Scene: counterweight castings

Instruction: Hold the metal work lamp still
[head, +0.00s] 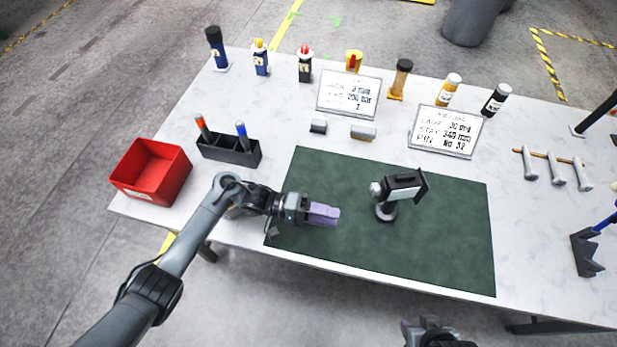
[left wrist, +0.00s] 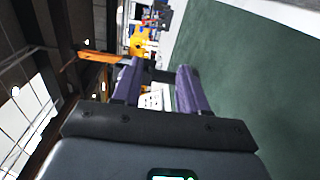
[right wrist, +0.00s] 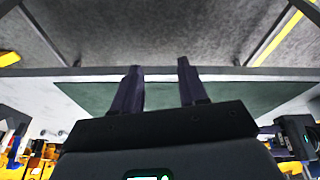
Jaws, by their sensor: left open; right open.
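The metal work lamp (head: 404,187) stands upright on the green mat (head: 450,250), its dark boxy head above a round base (head: 385,211). My left gripper (head: 324,214) is over the mat's left part, to the left of the lamp and apart from it. Its purple fingers, also in the left wrist view (left wrist: 160,70), are open; a pale panel shows between them, but I cannot tell what it is. My right gripper is only partly in the head view at the bottom edge, off the table's front. In the right wrist view its fingers (right wrist: 157,66) are open and empty.
A red bin (head: 151,172) and a black holder (head: 229,150) with two tools stand left of the mat. Two sign boards (head: 349,94) (head: 446,131) and several bottles line the back. Small grey blocks (head: 363,132) lie behind the mat. A pegged rack (head: 553,158) is at the right.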

